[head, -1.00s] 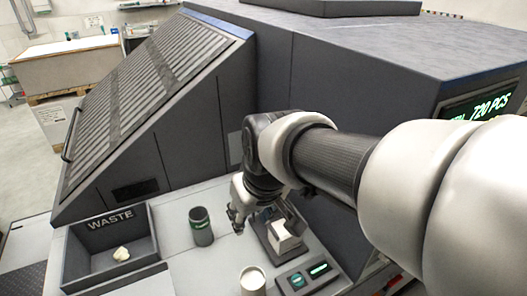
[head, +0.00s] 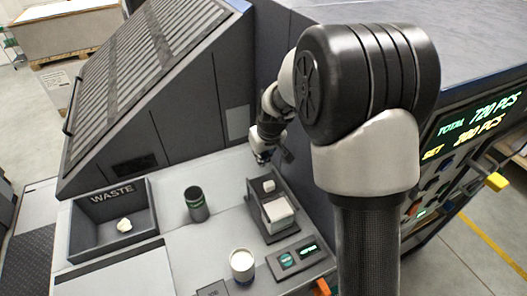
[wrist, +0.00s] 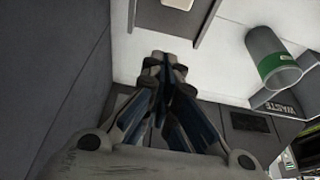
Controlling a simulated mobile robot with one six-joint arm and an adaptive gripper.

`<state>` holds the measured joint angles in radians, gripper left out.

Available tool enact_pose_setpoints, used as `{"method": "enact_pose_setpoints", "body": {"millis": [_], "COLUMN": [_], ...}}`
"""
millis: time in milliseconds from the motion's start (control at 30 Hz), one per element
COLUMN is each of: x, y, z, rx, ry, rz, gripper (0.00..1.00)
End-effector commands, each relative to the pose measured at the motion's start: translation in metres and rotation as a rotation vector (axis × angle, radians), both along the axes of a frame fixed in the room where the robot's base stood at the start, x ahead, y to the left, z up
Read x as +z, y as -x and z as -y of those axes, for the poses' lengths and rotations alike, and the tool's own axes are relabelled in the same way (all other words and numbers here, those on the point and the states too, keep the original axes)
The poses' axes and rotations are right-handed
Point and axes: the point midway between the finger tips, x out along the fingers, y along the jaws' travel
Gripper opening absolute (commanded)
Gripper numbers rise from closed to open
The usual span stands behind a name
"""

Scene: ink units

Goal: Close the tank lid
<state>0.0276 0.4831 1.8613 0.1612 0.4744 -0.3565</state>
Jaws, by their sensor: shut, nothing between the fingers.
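I cannot pick out a tank lid for certain in either view. A dark open-topped unit (head: 254,212) with white blocks in it stands at the foot of the machine wall. A small white cube (head: 268,186) is at its back and a larger white block (head: 277,210) at its front. My gripper (head: 262,157) is behind and above this unit, close to the machine wall. In the wrist view my gripper (wrist: 166,62) has its fingers together with nothing between them. A grey cylinder with a green band (head: 196,205) stands left of the unit; it also shows in the wrist view (wrist: 272,60).
A waste bin (head: 85,238) with a crumpled white piece (head: 124,225) is at left. A white-topped cup (head: 242,266) and a small button panel (head: 298,258) are at the front. The sloped machine housing (head: 150,70) rises behind. A display panel (head: 480,125) is at right.

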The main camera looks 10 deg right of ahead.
Motion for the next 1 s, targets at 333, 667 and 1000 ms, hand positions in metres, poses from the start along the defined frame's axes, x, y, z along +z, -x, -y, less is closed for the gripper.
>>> {"method": "enact_pose_setpoints", "body": {"millis": [333, 667, 1000], "x": [-0.040, -0.040, -0.040], "y": [0.009, 0.026, 0.030], "z": [0.002, 0.005, 0.006], "rx": [-0.002, -0.001, -0.002], "ry": [-0.001, -0.001, -0.001], "rz": [0.001, 0.001, 0.001], "gripper": [0.00, 0.00, 0.00]}}
